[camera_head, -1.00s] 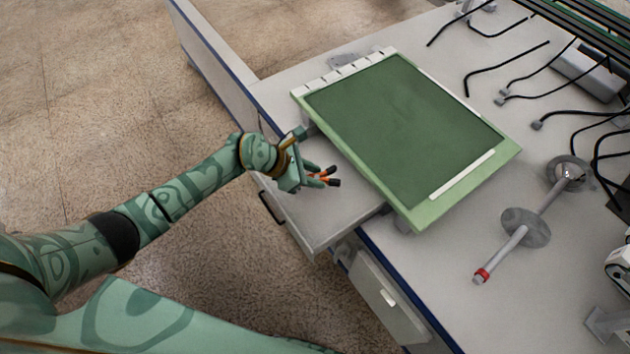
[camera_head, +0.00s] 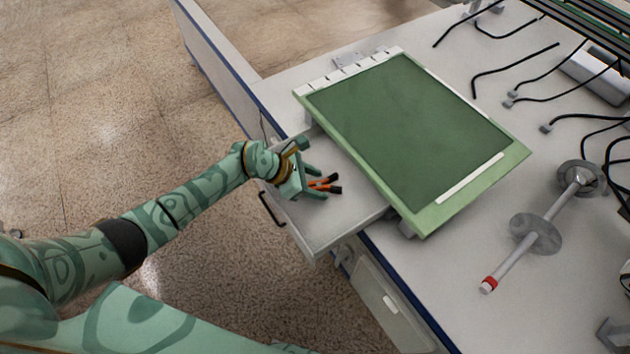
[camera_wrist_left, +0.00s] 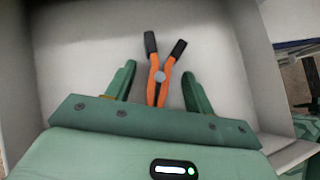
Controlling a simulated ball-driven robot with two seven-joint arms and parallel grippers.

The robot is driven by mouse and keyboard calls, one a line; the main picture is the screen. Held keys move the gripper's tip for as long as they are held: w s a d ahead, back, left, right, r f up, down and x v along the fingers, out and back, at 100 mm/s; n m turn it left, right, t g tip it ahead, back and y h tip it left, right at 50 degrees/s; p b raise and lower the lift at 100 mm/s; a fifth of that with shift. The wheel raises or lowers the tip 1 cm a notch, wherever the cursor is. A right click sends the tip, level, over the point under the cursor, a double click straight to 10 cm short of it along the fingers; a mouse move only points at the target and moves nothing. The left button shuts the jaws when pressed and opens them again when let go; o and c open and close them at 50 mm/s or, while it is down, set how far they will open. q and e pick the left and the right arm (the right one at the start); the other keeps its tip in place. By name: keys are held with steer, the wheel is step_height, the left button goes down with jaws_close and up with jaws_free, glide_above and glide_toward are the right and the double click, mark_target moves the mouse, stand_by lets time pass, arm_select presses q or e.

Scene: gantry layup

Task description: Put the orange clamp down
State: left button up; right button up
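The orange clamp (camera_head: 323,184) has orange arms and black tips. It is over or on the floor of the pulled-out drawer (camera_head: 335,225); I cannot tell for sure that it touches the floor. My left gripper (camera_head: 315,182) is low over the drawer with its fingers spread on either side of the clamp. In the left wrist view, the clamp (camera_wrist_left: 158,82) stands between the two fingers (camera_wrist_left: 157,88) with a gap on each side, its black tips pointing away from the palm. The drawer's pale walls surround it. My right gripper is out of view.
A green framed panel (camera_head: 408,130) lies on the bench right beside the drawer, overhanging it slightly. A metal spindle with discs (camera_head: 541,232) and several black cables (camera_head: 515,60) are farther right. The drawer floor around the clamp looks clear.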

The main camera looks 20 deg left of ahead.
arm_select(q)
steer(key=shift+r, duration=0.25)
steer(key=p+v, duration=0.4)
steer(key=v, duration=0.7)
steer(key=shift+s+a+r+p, duration=0.2)
steer(key=shift+a+r+p, duration=0.1)
steer(key=shift+p, duration=0.1)
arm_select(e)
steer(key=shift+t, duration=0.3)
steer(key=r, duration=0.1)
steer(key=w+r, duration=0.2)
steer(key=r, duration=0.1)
arm_select(q)
steer(key=shift+a, duration=0.1)
